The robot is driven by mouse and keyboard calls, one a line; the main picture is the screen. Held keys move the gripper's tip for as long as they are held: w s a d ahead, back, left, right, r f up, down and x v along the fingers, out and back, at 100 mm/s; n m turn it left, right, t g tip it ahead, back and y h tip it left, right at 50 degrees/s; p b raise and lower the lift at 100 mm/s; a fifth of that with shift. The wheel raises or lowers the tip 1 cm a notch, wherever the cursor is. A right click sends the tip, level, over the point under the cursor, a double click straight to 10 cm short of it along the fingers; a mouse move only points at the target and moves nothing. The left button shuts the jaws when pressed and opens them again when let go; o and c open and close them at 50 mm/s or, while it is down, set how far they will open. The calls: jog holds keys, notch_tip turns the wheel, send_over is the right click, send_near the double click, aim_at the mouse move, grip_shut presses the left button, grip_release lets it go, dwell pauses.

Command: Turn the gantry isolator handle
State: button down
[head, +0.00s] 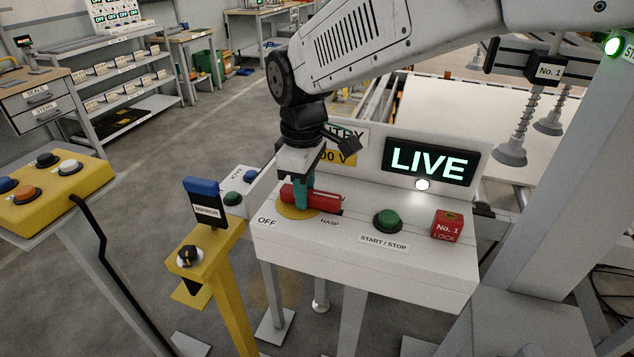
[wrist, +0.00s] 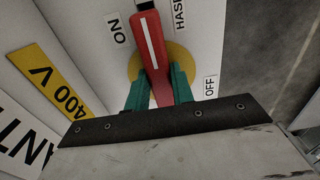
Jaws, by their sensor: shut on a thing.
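The isolator handle (head: 325,202) is a red lever on a yellow disc (head: 288,212) on the white gantry console. In the wrist view, the red handle (wrist: 150,45) has a white stripe, and its far end lies between the ON label (wrist: 118,31) and the HASP label (wrist: 180,13). The OFF label (wrist: 210,87) is on the right of the disc. My gripper (head: 301,203) comes down from above, its green fingers on either side of the handle and shut on it, also seen in the wrist view (wrist: 158,78). The display (head: 431,164) reads LIVE.
A green START / STOP button (head: 387,221) and a red No. 1 lock (head: 447,226) sit right of the handle. A yellow post with a MIRROR tag (head: 207,205) stands close on the left. Suction cups (head: 510,150) hang at upper right.

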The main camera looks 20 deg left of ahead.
jog(key=shift+w+a+r, duration=0.1)
jog(key=shift+w+r, duration=0.05)
jog(key=shift+r, duration=0.05)
jog(key=c, duration=1.2)
grip_release()
jog(key=shift+f, duration=0.15)
notch_tip(320, 180, up, 8)
jog(key=shift+f, duration=0.1)
